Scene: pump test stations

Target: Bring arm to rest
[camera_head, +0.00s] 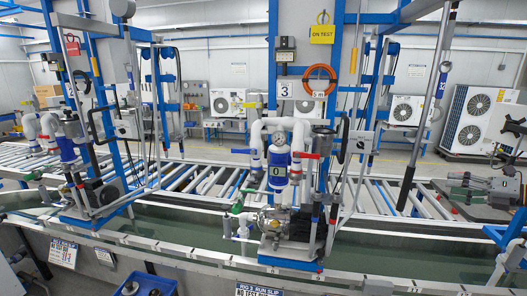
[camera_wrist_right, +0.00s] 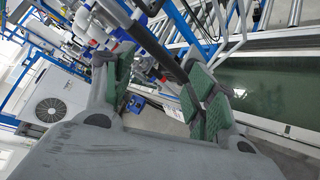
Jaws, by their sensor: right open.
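My right gripper (camera_head: 453,187) is at the right of the head view, its green-padded fingers pointing left. In the right wrist view its two fingers (camera_wrist_right: 160,92) stand wide apart and nothing is held between them. A dark bar (camera_wrist_right: 158,52) passes behind the gap in that view and reaches the right finger's outline; I cannot tell how far away it is. In the head view the gripper is to the right of the pump station marked 3 (camera_head: 278,180), with a clear gap between them. My left gripper is not in view.
A slanted dark pole (camera_head: 408,180) stands just left of the right gripper. A roller conveyor (camera_head: 210,182) runs behind the stations, and a green water trough (camera_head: 385,250) runs in front. A second pump station (camera_head: 85,180) stands at left. White fan units (camera_head: 475,120) stand behind.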

